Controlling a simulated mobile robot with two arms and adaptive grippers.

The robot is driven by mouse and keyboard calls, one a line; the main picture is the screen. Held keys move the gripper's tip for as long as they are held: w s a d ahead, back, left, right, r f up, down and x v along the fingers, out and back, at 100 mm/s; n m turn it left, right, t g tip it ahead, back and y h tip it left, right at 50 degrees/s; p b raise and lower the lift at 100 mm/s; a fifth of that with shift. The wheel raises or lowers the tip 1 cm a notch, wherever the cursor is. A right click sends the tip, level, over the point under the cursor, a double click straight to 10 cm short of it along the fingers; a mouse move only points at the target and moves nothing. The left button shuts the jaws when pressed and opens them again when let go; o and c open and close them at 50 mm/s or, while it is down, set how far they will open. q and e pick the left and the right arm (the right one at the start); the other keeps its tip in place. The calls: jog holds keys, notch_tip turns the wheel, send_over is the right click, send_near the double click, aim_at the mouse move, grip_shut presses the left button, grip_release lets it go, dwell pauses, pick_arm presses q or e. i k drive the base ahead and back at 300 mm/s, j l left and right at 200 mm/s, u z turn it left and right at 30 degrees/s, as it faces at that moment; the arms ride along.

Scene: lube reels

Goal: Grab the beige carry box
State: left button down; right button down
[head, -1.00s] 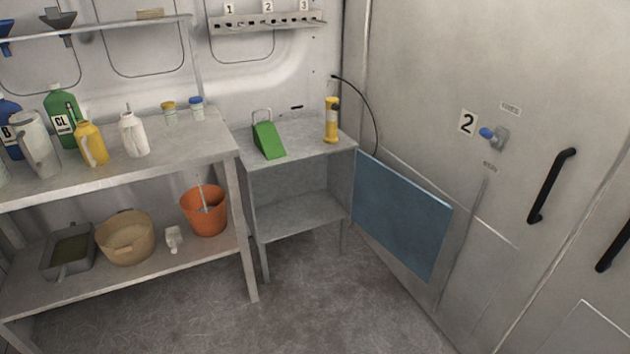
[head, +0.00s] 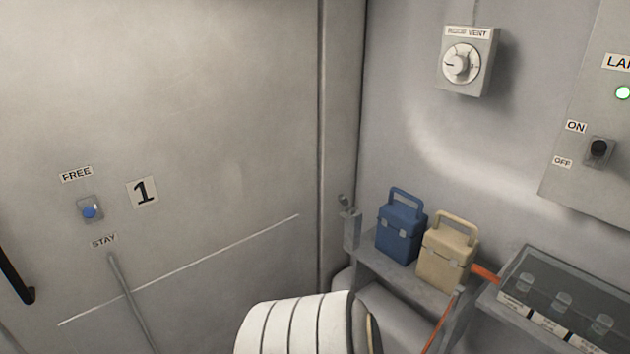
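The beige carry box (head: 447,259) stands upright on a narrow grey shelf (head: 408,282) against the wall, right of centre in the head view. It has a raised handle on top and a latch on its front. A blue carry box (head: 401,231) of the same shape stands close beside it on the left. Neither of my grippers shows in the head view.
A white ribbed cylinder (head: 308,325) stands in front below the shelf. An orange-red bar (head: 440,322) is near the shelf's right end. A glass-topped case (head: 565,300) sits at the right. A large door panel (head: 190,120) fills the left.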

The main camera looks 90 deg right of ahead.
aim_at(447, 255)
jog(key=z, duration=3.65)
